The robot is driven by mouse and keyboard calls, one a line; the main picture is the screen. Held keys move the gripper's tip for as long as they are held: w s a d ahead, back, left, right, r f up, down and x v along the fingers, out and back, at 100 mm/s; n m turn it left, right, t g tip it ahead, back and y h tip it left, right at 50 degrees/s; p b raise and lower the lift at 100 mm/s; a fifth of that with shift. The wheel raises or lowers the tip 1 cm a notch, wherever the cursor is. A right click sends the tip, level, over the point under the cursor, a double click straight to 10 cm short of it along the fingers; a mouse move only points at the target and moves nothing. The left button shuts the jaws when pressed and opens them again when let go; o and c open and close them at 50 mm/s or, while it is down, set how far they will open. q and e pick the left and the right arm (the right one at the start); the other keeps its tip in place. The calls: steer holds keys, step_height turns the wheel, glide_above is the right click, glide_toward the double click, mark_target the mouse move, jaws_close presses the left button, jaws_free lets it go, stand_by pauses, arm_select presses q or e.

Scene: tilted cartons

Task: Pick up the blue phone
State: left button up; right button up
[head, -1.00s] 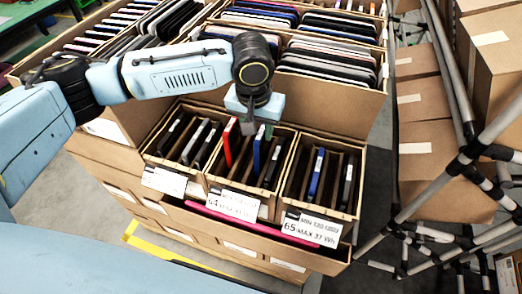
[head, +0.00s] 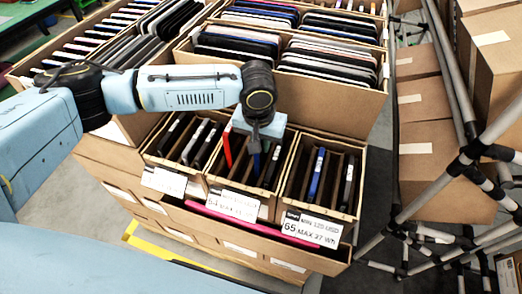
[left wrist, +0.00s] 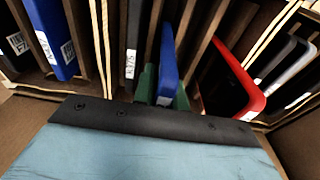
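The blue phone (head: 256,160) stands on edge in a slot of the middle small carton (head: 235,205). In the left wrist view the blue phone (left wrist: 168,55) leans a little, with its white label near the gripper. My left gripper (head: 262,146) points down over that carton. Its green fingertips (left wrist: 164,88) are on both sides of the blue phone; I cannot tell whether they press on it. A second blue phone (head: 317,173) stands in the right small carton, also in the left wrist view (left wrist: 52,35). My right gripper is out of view.
A red phone (left wrist: 232,80) stands in the middle carton, to the left in the head view, and a dark phone (left wrist: 133,40) stands on the other side. Cardboard dividers separate the slots. Larger cartons of devices (head: 330,100) rise behind. A pipe frame (head: 465,150) stands right.

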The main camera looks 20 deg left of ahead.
arm_select(q)
jaws_close()
step_height(320, 180, up, 10)
steer(key=shift+r, duration=0.1)
steer(key=shift+r+p, duration=0.75)
steer(key=shift+p, duration=0.9)
stand_by(0.6)
step_height(320, 180, up, 3)
steer(key=p, duration=0.5)
steer(key=shift+f, duration=0.1)
